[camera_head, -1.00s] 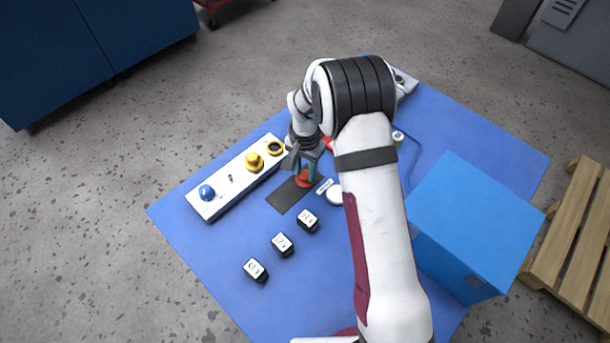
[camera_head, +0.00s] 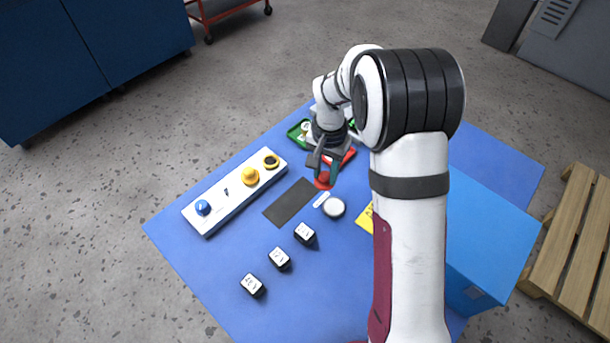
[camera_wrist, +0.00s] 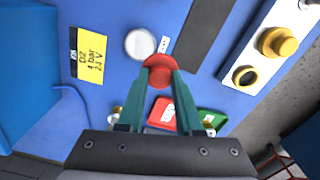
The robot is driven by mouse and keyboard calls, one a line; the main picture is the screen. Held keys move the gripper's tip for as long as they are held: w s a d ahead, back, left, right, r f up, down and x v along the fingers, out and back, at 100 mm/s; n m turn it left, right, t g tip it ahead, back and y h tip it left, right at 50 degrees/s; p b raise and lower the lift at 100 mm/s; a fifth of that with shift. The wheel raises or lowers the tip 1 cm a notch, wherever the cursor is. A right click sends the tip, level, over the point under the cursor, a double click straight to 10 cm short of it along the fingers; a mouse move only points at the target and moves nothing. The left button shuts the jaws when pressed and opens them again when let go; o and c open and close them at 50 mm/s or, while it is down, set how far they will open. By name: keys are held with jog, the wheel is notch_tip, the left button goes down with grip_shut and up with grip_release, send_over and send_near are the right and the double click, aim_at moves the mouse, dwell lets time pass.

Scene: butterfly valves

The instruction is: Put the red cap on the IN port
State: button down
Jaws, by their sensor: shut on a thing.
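My gripper (camera_head: 326,172) is shut on the red cap (camera_wrist: 158,72), which sits between the green fingertips in the wrist view. The cap (camera_head: 322,183) also shows in the head view, above the blue mat just past the upper right end of the dark rectangle (camera_head: 290,202). No marking that reads IN is legible, so I cannot tell which fitting is the IN port. Small brass-coloured fittings (camera_wrist: 208,131) show partly behind the fingers in the wrist view.
A white panel (camera_head: 226,198) carries a blue knob, a yellow knob and a black-and-yellow ring. Near the gripper are a white disc (camera_head: 334,207), a red tray (camera_head: 347,157) and a green tray (camera_head: 293,132). Several labelled blocks (camera_head: 279,259) stand in front. A blue box (camera_head: 490,235) stands right.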

jog(key=s+d+r, duration=0.2)
jog(key=d+r, duration=0.1)
jog(key=d, duration=0.2)
jog(key=w+a, duration=0.4)
jog(key=a, duration=0.2)
jog(key=w+a+f, duration=0.1)
jog(key=w+a, duration=0.2)
jog(key=a, duration=0.3)
jog(key=w+a+f, duration=0.1)
jog(key=w+a, duration=0.3)
jog(key=a, duration=0.2)
jog(key=shift+w+a, duration=0.1)
jog(key=shift+w, duration=0.2)
jog(key=shift+f, duration=2.05)
jog(key=shift+f, duration=0.15)
grip_release()
